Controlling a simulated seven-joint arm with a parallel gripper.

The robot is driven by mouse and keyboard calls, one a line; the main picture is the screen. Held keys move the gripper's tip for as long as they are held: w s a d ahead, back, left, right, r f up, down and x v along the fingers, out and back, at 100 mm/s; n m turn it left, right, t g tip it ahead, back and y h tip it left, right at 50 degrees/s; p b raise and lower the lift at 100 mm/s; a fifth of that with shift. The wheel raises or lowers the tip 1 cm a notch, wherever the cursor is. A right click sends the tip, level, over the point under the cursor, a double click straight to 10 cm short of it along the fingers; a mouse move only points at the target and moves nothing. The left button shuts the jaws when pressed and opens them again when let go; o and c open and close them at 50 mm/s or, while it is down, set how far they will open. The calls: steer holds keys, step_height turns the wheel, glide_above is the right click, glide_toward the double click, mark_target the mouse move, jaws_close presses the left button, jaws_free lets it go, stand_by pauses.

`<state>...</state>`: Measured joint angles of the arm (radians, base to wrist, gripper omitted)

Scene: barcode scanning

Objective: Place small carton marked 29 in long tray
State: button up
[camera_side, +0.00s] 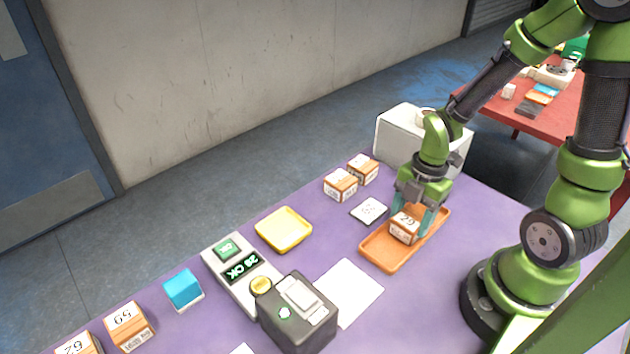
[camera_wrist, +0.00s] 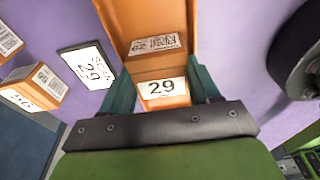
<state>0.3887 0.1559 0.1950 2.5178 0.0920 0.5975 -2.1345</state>
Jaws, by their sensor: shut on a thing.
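The small carton marked 29 (camera_side: 404,228) is orange-brown with a white label. My gripper (camera_side: 417,217) is shut on it, with one teal finger on each side. In the wrist view the carton (camera_wrist: 161,84) shows its 29 label and a barcode face between the fingers of my gripper (camera_wrist: 162,88). The long tray (camera_side: 384,257) is orange with a low rim, and the carton is inside its outline near the middle. I cannot tell whether the carton touches the tray floor. The tray also shows behind the carton in the wrist view (camera_wrist: 152,20).
A white card marked 29 (camera_side: 369,211) lies left of the tray. Two cartons (camera_side: 341,184) stand behind it. A yellow tray (camera_side: 284,229), a scanner station (camera_side: 242,270) reading "29 OK", a dark box (camera_side: 298,315) and a blue block (camera_side: 183,290) are further left.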

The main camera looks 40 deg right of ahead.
mark_target(415, 213)
steer(key=shift+f, duration=0.15)
steer(key=o, duration=1.2)
steer(key=shift+c, duration=0.2)
steer(key=shift+w, duration=0.1)
steer(key=shift+w+d+r, duration=0.1)
steer(key=shift+r, duration=0.4)
step_height(415, 213, up, 11)
steer(key=d, duration=0.2)
steer(key=a+r+m+t, duration=0.7)
steer(key=r+m, duration=0.3)
steer(key=m, duration=1.2)
steer(key=shift+a, duration=0.1)
